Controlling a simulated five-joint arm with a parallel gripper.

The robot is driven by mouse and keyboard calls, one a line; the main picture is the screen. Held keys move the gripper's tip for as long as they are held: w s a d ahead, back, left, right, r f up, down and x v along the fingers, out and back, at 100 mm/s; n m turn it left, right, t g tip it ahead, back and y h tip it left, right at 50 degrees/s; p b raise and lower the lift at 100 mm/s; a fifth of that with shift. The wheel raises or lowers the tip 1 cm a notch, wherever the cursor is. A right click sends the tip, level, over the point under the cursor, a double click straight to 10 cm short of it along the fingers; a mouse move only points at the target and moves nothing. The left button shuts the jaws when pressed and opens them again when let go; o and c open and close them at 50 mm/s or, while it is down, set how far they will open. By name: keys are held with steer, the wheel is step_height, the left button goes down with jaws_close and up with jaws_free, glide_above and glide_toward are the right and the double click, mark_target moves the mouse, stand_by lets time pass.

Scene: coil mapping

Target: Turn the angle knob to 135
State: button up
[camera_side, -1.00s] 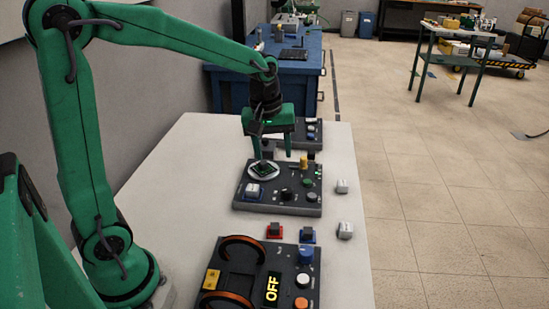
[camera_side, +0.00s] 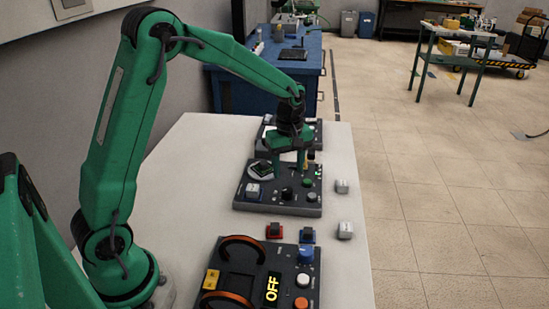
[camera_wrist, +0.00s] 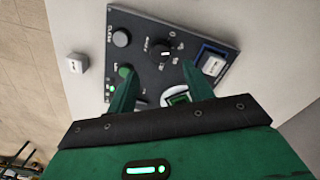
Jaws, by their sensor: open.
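The dark control panel (camera_side: 262,207) in the middle of the table carries a black round knob (camera_side: 287,194) near its front edge. In the wrist view this knob (camera_wrist: 160,53) has a light pointer line and marks around it; the lettering is too small to read surely. My gripper (camera_side: 289,172) is open and empty, fingers pointing down, above the panel just behind the knob. In the wrist view its two fingers (camera_wrist: 158,72) stand apart on either side below the knob, not visibly touching it. The knob's exact angle is not readable.
The panel also holds a white dish with a green chip (camera_side: 260,168), a white block (camera_side: 253,190), a green button (camera_side: 308,183) and a grey button (camera_side: 312,197). Nearer stands a panel with copper coils reading OFF (camera_side: 271,288). White cubes (camera_side: 345,230) lie to the right.

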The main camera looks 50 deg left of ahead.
mark_target(287, 189)
steer(key=shift+f, duration=3.65)
steer(key=c, duration=1)
